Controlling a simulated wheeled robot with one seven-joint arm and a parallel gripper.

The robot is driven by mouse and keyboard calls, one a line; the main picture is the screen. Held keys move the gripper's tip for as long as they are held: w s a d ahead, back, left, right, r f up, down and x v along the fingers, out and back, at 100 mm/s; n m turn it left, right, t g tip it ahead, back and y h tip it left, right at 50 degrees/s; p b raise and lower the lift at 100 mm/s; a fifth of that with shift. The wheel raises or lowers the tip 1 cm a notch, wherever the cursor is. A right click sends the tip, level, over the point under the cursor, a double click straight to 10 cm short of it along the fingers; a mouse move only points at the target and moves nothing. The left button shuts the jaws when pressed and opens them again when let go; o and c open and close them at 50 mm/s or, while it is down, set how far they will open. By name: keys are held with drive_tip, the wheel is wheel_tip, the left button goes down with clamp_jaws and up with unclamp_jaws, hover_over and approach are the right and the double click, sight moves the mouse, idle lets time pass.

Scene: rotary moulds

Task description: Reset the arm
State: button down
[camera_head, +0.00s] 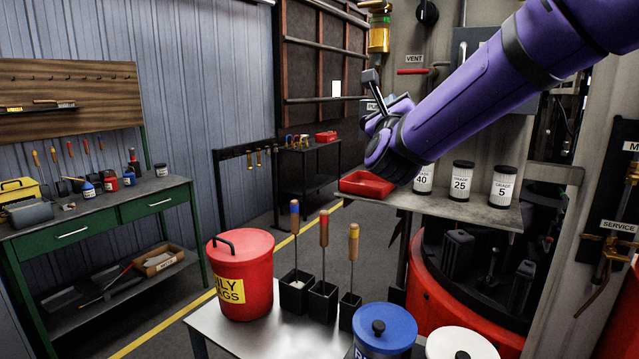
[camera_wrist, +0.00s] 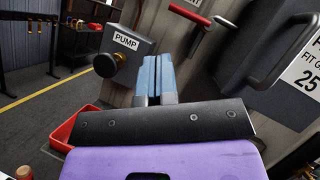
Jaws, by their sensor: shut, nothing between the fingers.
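My purple arm reaches in from the upper right in the head view. My gripper (camera_head: 371,80) is at its end, above the small shelf and in front of the grey machine panel. In the wrist view my gripper (camera_wrist: 158,72) shows its two blue-grey fingers pressed together with nothing between them. In the head view my arm and gripper hide most of this box.
A red tray (camera_head: 366,184) and grade canisters (camera_head: 461,181) stand on the shelf (camera_head: 480,212) below my arm. A red-handled vent valve (camera_head: 412,71) is on the panel. A red rag bin (camera_head: 240,280) and brushes in black holders (camera_head: 323,290) stand on the front table.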

drive_tip(key=s+d+f+n+g+y, duration=0.1)
drive_tip(key=s+d+f+n+g, duration=0.3)
drive_tip(key=s+n, duration=0.6)
drive_tip(key=s+d+f+n+g+y, duration=0.2)
drive_tip(key=s+d+f+n+g, duration=0.2)
drive_tip(key=s+n, duration=0.7)
drive_tip(key=s+d+f+n+g+y, duration=0.2)
drive_tip(key=s+d+f+n+g, duration=0.2)
drive_tip(key=s, duration=1.1)
wheel_tip(320, 180, down, 3)
drive_tip(key=n+g, duration=0.4)
drive_tip(key=n, duration=0.2)
drive_tip(key=shift+d+g, duration=0.25)
drive_tip(key=shift+g, duration=0.15)
drive_tip(key=shift+r, duration=0.1)
